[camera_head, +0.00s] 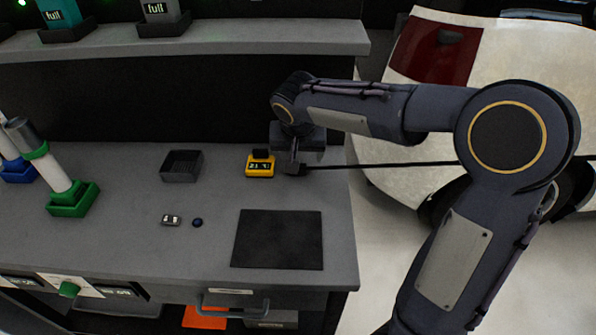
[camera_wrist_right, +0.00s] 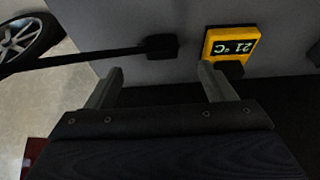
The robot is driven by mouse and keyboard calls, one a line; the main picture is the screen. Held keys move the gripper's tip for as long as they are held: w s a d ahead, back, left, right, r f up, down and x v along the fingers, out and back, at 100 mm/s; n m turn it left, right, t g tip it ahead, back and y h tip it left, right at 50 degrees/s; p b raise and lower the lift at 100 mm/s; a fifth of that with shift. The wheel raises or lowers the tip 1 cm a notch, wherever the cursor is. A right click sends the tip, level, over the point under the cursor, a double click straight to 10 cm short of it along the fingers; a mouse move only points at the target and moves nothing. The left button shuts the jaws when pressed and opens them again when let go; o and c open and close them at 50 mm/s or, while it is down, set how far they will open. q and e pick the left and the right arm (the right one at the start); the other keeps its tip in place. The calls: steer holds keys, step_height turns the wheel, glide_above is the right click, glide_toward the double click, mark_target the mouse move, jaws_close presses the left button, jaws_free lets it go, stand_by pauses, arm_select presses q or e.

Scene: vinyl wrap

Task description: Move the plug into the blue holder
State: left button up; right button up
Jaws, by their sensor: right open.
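No part is clearly labelled as the plug. A black block on a long thin black stem (camera_wrist_right: 162,47) looks most like it; it lies by the right table edge, its stem (camera_head: 400,165) reaching out past the edge. My right gripper (camera_head: 292,160) is at the back right of the table, pointing down. In the right wrist view its two fingers (camera_wrist_right: 160,82) are apart and empty, with the black block ahead between them, apart from both. A blue holder (camera_head: 18,173) stands at the far left with a pale tube in it, partly cut off. My left gripper is out of view.
A yellow 21 °C display (camera_head: 260,169) stands close beside the right gripper. A black tray (camera_head: 181,166), small silver item (camera_head: 171,220), dark blue round piece (camera_head: 197,222), black mat (camera_head: 278,239) and green holder (camera_head: 73,198) with tube are on the table. A shelf (camera_head: 200,42) overhangs behind.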

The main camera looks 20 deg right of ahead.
mark_target(300, 170)
steer(key=x, duration=0.5)
steer(key=shift+s+d+f, duration=0.1)
steer(key=shift+s+f, duration=0.05)
steer(key=shift+s, duration=0.05)
steer(key=c, duration=1.3)
